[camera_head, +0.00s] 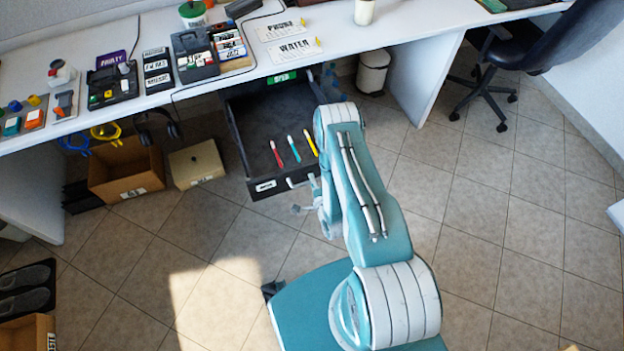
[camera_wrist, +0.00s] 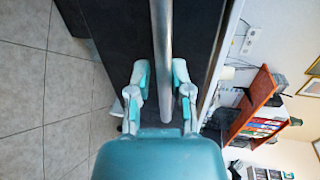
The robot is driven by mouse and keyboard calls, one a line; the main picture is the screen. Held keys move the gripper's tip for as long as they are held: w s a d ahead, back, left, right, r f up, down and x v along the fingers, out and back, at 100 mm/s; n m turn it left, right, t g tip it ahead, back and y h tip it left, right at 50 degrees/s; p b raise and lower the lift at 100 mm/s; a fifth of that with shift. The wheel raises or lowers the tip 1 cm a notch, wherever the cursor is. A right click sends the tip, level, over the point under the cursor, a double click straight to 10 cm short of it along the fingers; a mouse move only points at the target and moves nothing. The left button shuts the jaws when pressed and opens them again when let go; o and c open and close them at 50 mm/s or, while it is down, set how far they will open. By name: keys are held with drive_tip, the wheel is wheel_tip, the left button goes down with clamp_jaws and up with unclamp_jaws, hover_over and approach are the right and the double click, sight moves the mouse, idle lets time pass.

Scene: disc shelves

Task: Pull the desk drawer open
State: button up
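The desk drawer (camera_head: 255,125) is pulled out from under the white desk, its dark inside visible, with red, teal and yellow pen-like items in it. Its dark front (camera_head: 268,187) carries a light handle (camera_head: 297,181), partly hidden by my arm. In the wrist view the handle is a grey bar (camera_wrist: 162,45) running between the two fingers of my gripper (camera_wrist: 162,78). The fingers stand apart on either side of the bar, with a gap visible at the left finger. My gripper in the head view (camera_head: 308,204) is at the drawer front, mostly hidden by my arm.
The white desk (camera_head: 345,35) holds tools, boxes and signs. Under it, left of the drawer, are an open cardboard box (camera_head: 127,170) and a beige box (camera_head: 196,163). A white bin (camera_head: 373,72) and dark chair (camera_head: 520,45) stand right. The tiled floor ahead of the drawer is clear.

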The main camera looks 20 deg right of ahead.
drive_tip(key=shift+o, duration=0.3)
drive_tip(key=shift+r, duration=0.1)
drive_tip(key=v, duration=1.2)
drive_tip(key=shift+w, duration=0.15)
